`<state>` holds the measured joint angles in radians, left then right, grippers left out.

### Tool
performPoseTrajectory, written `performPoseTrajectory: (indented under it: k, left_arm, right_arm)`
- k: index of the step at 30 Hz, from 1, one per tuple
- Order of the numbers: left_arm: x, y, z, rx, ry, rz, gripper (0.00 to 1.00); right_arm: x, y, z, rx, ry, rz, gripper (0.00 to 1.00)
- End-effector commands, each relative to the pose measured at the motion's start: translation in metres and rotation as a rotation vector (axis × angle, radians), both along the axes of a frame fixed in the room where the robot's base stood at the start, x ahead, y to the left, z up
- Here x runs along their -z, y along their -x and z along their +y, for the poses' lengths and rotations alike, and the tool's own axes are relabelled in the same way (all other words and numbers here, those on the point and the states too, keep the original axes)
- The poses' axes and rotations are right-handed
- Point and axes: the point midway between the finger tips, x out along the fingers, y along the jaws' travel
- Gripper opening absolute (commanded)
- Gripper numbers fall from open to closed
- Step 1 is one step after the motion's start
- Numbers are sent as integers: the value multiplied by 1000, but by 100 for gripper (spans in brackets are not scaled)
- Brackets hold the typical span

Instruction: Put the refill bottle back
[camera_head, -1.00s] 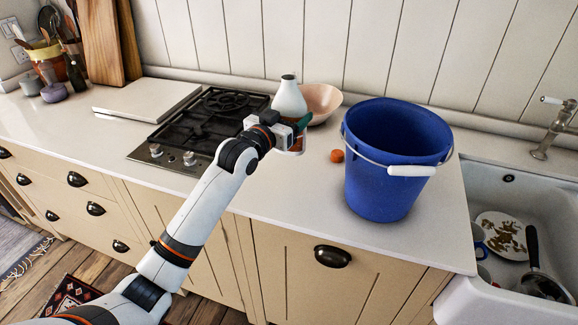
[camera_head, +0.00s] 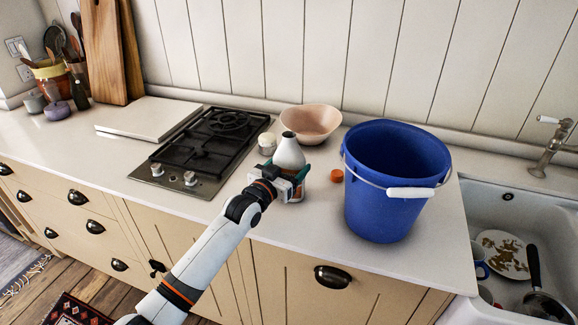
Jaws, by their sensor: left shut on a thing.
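The refill bottle (camera_head: 289,153) has a white, tapering upper part with a dark opening at the top and an amber lower part. It is upright, over the counter to the left of the blue bucket. My left gripper (camera_head: 292,180) is shut around its lower part and hides much of it. The bottle is low, close to the counter top; I cannot tell whether its base touches. An orange cap (camera_head: 337,175) lies on the counter just right of the bottle. My right gripper is not in view.
A blue bucket (camera_head: 388,205) with a white handle grip stands on the right. A pink bowl (camera_head: 311,122) and a small white jar (camera_head: 267,141) are behind the bottle. The gas hob (camera_head: 207,150) is left, the sink (camera_head: 470,205) right. The counter's front strip is clear.

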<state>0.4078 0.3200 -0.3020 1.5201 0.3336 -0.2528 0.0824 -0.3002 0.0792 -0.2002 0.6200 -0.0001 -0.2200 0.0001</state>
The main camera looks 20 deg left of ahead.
Motion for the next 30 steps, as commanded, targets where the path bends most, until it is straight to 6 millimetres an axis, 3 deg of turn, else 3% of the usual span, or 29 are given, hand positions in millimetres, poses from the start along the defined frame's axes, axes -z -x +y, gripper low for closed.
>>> performPoseTrajectory:
  k: [1,2,5,17,30]
  left_arm:
    - [2,0,0,0,1,-2,42]
    - [2,0,0,0,0,0,79]
    - [1,0,0,0,0,1,95]
    - [0,5,1,0,0,0,96]
    - [1,89,23,0,-1,2,96]
  right_arm:
    - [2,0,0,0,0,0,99]
    - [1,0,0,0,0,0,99]
    - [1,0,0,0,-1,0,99]
    - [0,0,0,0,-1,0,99]
    - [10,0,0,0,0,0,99]
